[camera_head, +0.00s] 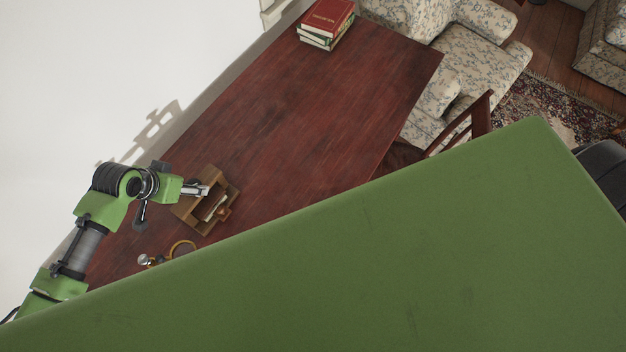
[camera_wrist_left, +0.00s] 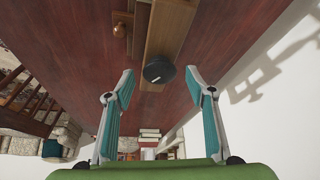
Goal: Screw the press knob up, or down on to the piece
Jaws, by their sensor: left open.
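The wooden press (camera_head: 183,211) stands on the dark red table at the lower left, with something pale inside its frame. In the left wrist view its wooden beam (camera_wrist_left: 168,32) carries the press knob (camera_wrist_left: 159,70), a dark round disc with a pale mark. My left gripper (camera_head: 205,190) reaches over the press from the left and hides the knob in the head view. In the wrist view the gripper (camera_wrist_left: 160,82) is open, its two teal fingers on either side of the knob, with gaps showing. I cannot tell how high the knob stands above the piece. My right gripper is not in view.
A yellow ring-shaped object (camera_head: 183,247) and a small pale round item (camera_head: 143,260) lie near the press. Books (camera_head: 327,20) are stacked at the table's far end. The middle of the table (camera_head: 300,120) is clear. A chair (camera_head: 470,125) stands at the right edge.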

